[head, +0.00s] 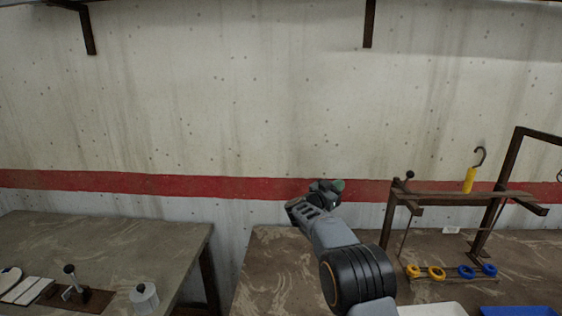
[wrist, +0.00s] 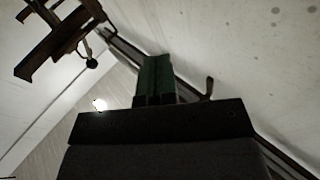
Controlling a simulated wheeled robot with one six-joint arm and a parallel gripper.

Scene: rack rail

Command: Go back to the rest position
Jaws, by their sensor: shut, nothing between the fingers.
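My gripper (head: 328,186) is raised in front of the wall, above the back of the right table, seen at the end of my arm in the head view. In the wrist view its green fingers (wrist: 154,78) are together with nothing between them. It touches nothing that I can see. The dark rack rail (head: 460,197) stands on the right table, to the right of my gripper. A yellow hook (head: 469,180) shows on the rail.
The right table (head: 270,270) bears blue and yellow rings (head: 436,273), a white tray (head: 432,309) and a blue tray (head: 517,311). The left table (head: 120,240) holds a lever on a plate (head: 72,280) and a grey-white container (head: 144,297). A gap separates the tables.

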